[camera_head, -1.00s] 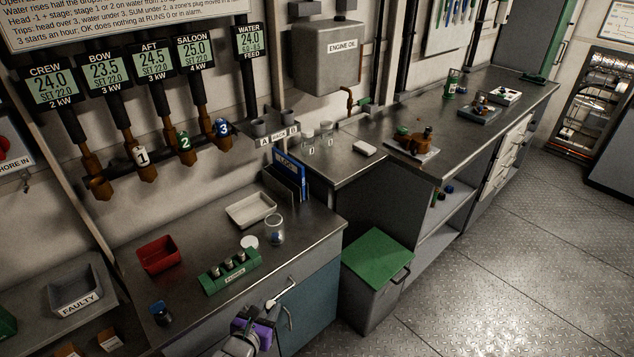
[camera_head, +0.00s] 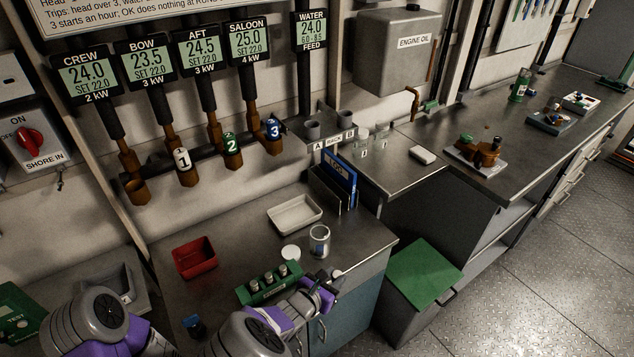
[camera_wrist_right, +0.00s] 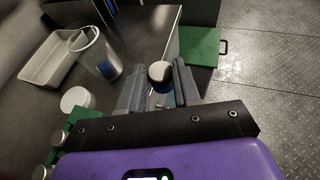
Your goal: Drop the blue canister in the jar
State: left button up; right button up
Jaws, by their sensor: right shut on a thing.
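My right gripper (camera_head: 322,288) is over the front edge of the bench, to the lower right of the jar. In the right wrist view the gripper (camera_wrist_right: 159,92) is shut on the blue canister (camera_wrist_right: 161,87), which has a pale round cap; its cap also shows in the head view (camera_head: 337,273). The clear jar (camera_head: 319,236) stands open and upright on the bench, apart from the canister. In the right wrist view the jar (camera_wrist_right: 99,48) shows a blue patch low down; I cannot tell if it is inside. My left gripper is out of view.
A white lid (camera_head: 290,252) lies beside the jar, with a white tray (camera_head: 294,214) behind. A green rack (camera_head: 269,285) with several capped canisters stands in front. A red bin (camera_head: 195,257) and a dark blue-topped item (camera_head: 193,325) are left. A green-lidded box (camera_head: 420,272) stands right.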

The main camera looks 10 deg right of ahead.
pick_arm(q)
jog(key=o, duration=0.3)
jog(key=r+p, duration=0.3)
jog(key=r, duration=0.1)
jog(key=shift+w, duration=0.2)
pick_arm(e)
jog(key=w+r+p, duration=0.4)
jog(key=w+r, duration=1.1)
jog(key=w, duration=0.1)
pick_arm(q)
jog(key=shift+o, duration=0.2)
jog(key=b, duration=0.2)
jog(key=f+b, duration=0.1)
jog(key=b, duration=0.2)
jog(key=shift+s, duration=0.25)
pick_arm(e)
notch_tip(320, 180, down, 6)
jog(key=shift+d, duration=0.3)
